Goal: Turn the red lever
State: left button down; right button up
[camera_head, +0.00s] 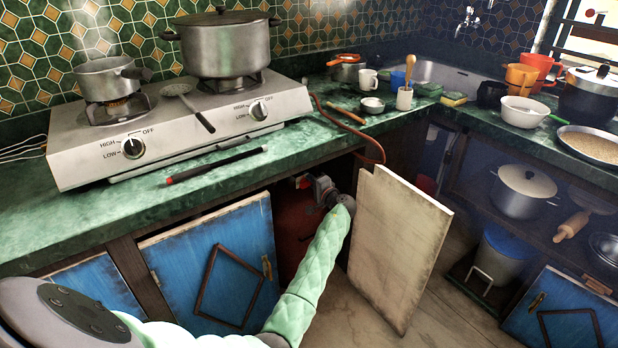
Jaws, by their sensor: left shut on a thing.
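The red lever (303,181) shows as a small red bit at the top of the dark cabinet opening under the counter, just left of my left gripper. My left gripper (319,185) reaches into this opening and is shut on the lever. Its fingers are small and dark here, so the exact grip is partly hidden. A red gas cylinder (291,222) stands in shadow below, partly behind my green-sleeved arm. My right gripper is not in view.
An open cabinet door (400,245) stands close to the right of my left arm. A closed blue door (215,262) is to the left. The counter edge lies above. A two-burner hotplate (185,128) bears pots, and a red-brown hose (350,128) runs down beside the opening.

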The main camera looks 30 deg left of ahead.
pick_arm(q)
jog(key=shift+f+m, duration=0.15)
jog(key=shift+m, duration=0.55)
jog(key=c, duration=1.5)
grip_release()
jog(key=shift+d, duration=0.1)
jog(key=shift+v, duration=3.8)
